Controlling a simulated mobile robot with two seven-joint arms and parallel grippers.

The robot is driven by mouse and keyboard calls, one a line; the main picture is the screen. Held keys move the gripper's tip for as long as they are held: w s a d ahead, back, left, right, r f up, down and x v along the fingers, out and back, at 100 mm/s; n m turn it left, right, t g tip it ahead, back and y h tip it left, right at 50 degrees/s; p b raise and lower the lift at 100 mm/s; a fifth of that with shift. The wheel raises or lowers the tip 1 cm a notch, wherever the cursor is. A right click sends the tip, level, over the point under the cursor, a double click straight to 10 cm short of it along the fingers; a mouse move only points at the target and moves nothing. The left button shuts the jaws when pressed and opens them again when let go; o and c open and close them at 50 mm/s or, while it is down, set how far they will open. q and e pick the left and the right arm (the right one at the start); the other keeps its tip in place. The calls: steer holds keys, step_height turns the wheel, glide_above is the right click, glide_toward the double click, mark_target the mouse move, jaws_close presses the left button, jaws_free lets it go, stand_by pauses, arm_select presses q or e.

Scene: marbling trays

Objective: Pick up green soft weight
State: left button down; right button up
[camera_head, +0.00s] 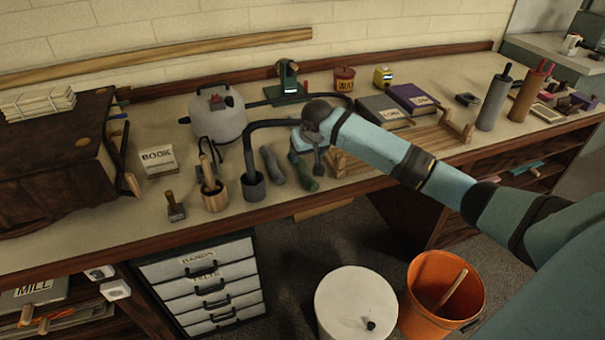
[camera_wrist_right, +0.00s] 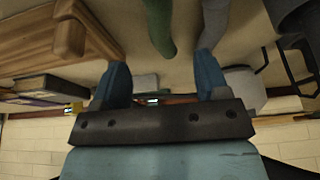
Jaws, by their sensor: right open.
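The green soft weight (camera_head: 307,180) is a dark green, elongated piece lying on the workbench, partly hidden by my right gripper. My right gripper (camera_head: 308,156) is open, its blue fingers pointing down at the weight's far end. In the right wrist view the green weight (camera_wrist_right: 159,22) shows at the top, between the directions of the two open fingers (camera_wrist_right: 161,75). Nothing is held between the fingers. A grey soft weight (camera_head: 272,165) lies just left of the green one; it also shows in the wrist view (camera_wrist_right: 238,55). My left gripper is not in view.
A dark pot with a bent tube (camera_head: 253,188) and a wooden cup of tools (camera_head: 215,200) stand left of the weights. A wooden rack (camera_head: 345,163) lies close on the right. Books (camera_head: 385,110) and a white kettle-like pot (camera_head: 217,117) stand behind.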

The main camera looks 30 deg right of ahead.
mark_target(302, 166)
steer(key=x, duration=0.3)
steer(key=b+x, duration=0.1)
steer(key=x, duration=0.5)
steer(key=shift+w+d+f+b, duration=0.2)
steer(key=shift+w+b, duration=0.1)
steer(key=shift+w, duration=0.2)
steer(key=shift+r, duration=0.1)
steer(key=c, duration=1.2)
